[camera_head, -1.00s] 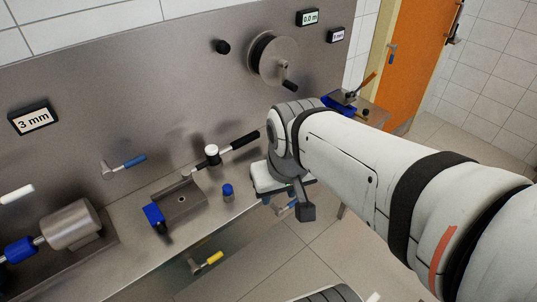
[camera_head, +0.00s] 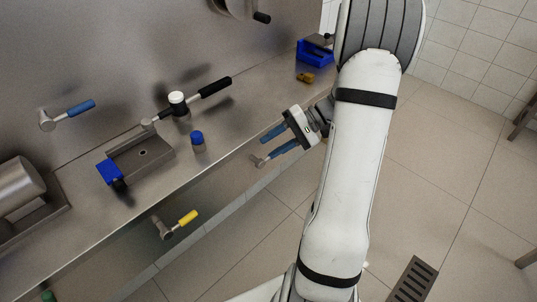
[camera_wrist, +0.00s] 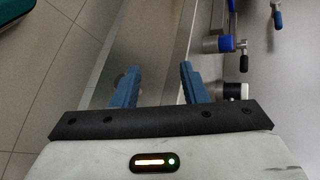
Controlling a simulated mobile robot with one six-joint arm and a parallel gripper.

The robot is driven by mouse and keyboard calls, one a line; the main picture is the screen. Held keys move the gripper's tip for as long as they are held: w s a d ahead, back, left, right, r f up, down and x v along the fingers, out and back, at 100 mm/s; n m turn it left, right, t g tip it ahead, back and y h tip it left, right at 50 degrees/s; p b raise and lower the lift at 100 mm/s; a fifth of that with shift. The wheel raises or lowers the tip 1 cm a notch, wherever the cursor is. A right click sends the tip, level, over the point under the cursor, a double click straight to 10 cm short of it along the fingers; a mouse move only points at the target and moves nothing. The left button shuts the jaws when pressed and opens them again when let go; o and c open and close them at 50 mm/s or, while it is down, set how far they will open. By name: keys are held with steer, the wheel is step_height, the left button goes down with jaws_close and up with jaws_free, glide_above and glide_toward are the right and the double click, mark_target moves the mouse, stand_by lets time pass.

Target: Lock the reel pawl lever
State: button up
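The reel (camera_head: 232,7), cut off by the top edge in the head view, has a black crank knob (camera_head: 262,17). A small dark knob (camera_head: 216,4) shows beside it at the picture's edge; I cannot tell whether this is the pawl lever. My gripper (camera_head: 277,141) is near the counter's front edge, well below the reel. In the wrist view, its two blue fingers (camera_wrist: 157,80) are apart with nothing between them.
A blue-handled lever (camera_head: 70,112) is on the wall, a yellow-handled one (camera_head: 180,220) below the counter. The floor at right is mostly clear.

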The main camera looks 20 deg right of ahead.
steer(key=w+d+f+m+t+y+b, duration=0.25)
steer(key=d+f+t, duration=0.25)
steer(key=d+f, duration=0.4)
steer(key=shift+n, duration=0.25)
steer(key=x, duration=0.7)
steer(key=shift+w+a+f+b, duration=0.1)
steer(key=shift+a+f+b, duration=0.1)
steer(key=shift+a+b, duration=0.1)
steer(key=shift+d, duration=0.1)
jaws_close()
